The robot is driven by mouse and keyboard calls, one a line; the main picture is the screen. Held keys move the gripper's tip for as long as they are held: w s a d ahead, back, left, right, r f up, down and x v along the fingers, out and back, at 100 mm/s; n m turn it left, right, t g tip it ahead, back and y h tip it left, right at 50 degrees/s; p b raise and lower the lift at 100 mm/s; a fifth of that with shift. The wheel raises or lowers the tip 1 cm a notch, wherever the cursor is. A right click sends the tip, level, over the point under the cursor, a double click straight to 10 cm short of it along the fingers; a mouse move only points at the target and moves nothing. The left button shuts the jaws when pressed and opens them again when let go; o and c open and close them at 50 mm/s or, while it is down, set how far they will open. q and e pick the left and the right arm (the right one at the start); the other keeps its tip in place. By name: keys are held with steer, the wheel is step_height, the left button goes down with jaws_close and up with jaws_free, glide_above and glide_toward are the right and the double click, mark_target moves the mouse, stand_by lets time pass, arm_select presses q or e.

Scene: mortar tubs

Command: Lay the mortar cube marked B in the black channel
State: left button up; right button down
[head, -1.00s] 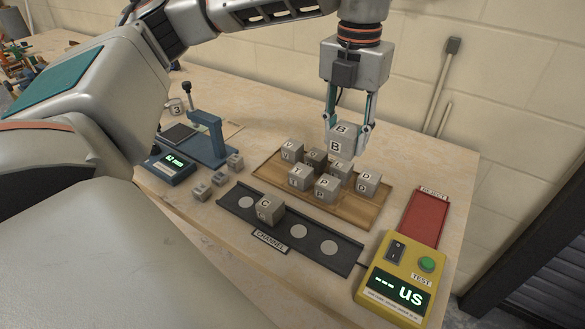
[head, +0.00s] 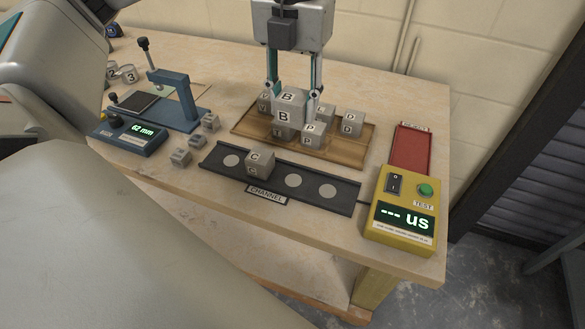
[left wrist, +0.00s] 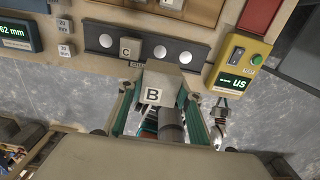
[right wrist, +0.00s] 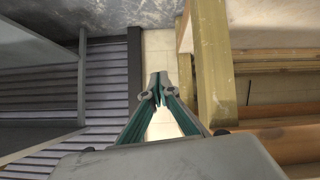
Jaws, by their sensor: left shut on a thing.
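The grey mortar cube marked B (head: 284,124) is held between the fingers of my left gripper (head: 293,94), which is shut on it. In the head view it hangs in front of the wooden tray's cubes and hides some of them. The left wrist view also shows cube B (left wrist: 153,97) with its letter facing the camera. The black channel (head: 310,184) lies in front of the tray, with pale round discs along it and a cube marked C (head: 259,163) standing in it. My right gripper (right wrist: 158,87) is shut and empty in the right wrist view, beside a wooden bench leg.
The wooden tray (head: 346,151) holds several lettered cubes. A yellow tester (head: 385,239) stands at the channel's right end, with a red tray (head: 411,152) behind it. A blue measuring stand (head: 178,98) and several small blocks lie left. The channel's right part is free.

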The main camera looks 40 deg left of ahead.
arm_select(q)
steer(key=b, duration=0.2)
glide_above(293, 180)
step_height(293, 180, down, 13)
steer(key=shift+f, duration=2.1)
steer(key=shift+f, duration=0.15)
steer(key=o, duration=1)
steer(key=shift+o, duration=0.2)
